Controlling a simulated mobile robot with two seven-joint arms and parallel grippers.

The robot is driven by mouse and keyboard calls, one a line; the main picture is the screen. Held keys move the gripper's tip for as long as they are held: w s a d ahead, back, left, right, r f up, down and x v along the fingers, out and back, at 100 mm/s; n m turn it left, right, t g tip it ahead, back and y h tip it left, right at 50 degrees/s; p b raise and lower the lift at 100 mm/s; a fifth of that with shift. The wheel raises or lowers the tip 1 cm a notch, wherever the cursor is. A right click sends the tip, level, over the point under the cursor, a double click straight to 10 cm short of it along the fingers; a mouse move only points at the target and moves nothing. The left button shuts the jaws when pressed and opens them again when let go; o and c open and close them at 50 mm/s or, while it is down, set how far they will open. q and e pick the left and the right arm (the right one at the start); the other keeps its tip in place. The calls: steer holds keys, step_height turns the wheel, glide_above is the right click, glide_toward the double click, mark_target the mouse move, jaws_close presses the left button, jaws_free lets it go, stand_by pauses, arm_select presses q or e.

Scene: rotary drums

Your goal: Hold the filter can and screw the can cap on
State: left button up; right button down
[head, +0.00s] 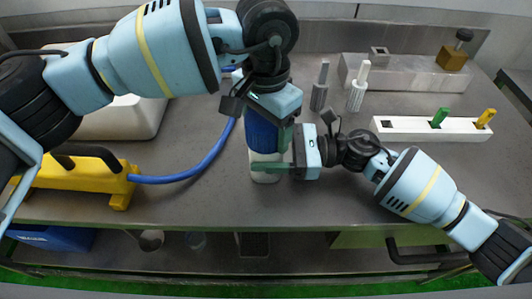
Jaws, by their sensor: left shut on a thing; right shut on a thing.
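The filter can (264,178) is pale and stands upright on the grey bench top in the middle of the head view. The can cap (261,134), a blue cylinder, sits above it and lines up with it. My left gripper (268,120) comes down from above and is shut on the can cap. My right gripper (274,166) reaches in from the right and is shut around the filter can, with a green finger across its front. The fingers hide the seam between cap and can, so I cannot tell how tightly they meet.
A yellow tool (90,180) with a blue hose (190,175) lies to the left. Two small grey and white fittings (357,88) stand behind my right arm. A white block (405,130) with green and yellow pegs is at the right. The bench's front edge is close.

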arm_select(q)
steer(key=o, duration=1.2)
steer(key=shift+c, duration=0.2)
steer(key=shift+r, duration=0.1)
step_height(320, 180, up, 12)
steer(key=shift+f, duration=0.1)
arm_select(e)
steer(key=shift+c, duration=1.4)
jaws_free()
arm_select(q)
step_height(320, 180, down, 4)
steer(key=shift+w+r+b, duration=0.15)
steer(key=shift+r+b, duration=0.1)
steer(key=shift+b, duration=0.65)
arm_select(e)
steer(key=d, duration=0.7)
steer(key=shift+f, duration=0.15)
arm_select(q)
steer(key=shift+f, duration=0.1)
arm_select(e)
steer(key=shift+d, duration=0.45)
